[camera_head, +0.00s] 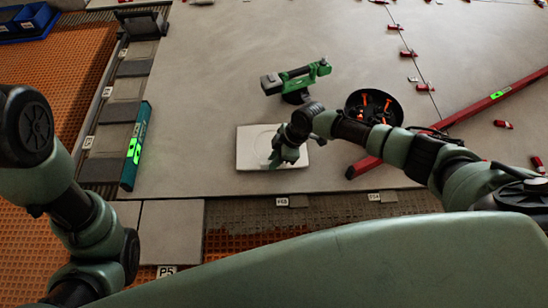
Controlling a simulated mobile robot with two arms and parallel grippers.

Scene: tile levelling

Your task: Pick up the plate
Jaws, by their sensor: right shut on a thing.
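The plate (252,147) is a pale, nearly square slab with a faint round outline on its top. It lies at the front of the grey tiled floor, in the middle of the head view. The wrist hides part of the plate, and the contact between the fingers and the plate is too small to see clearly. My left arm is at the left edge, but its gripper is out of view.
A green and black tool (297,77) stands just behind the plate. A black bowl (374,106) with orange pieces and a long red level (465,115) lie to the right. A teal level (136,146) lies left. Small red clips are scattered at the back right.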

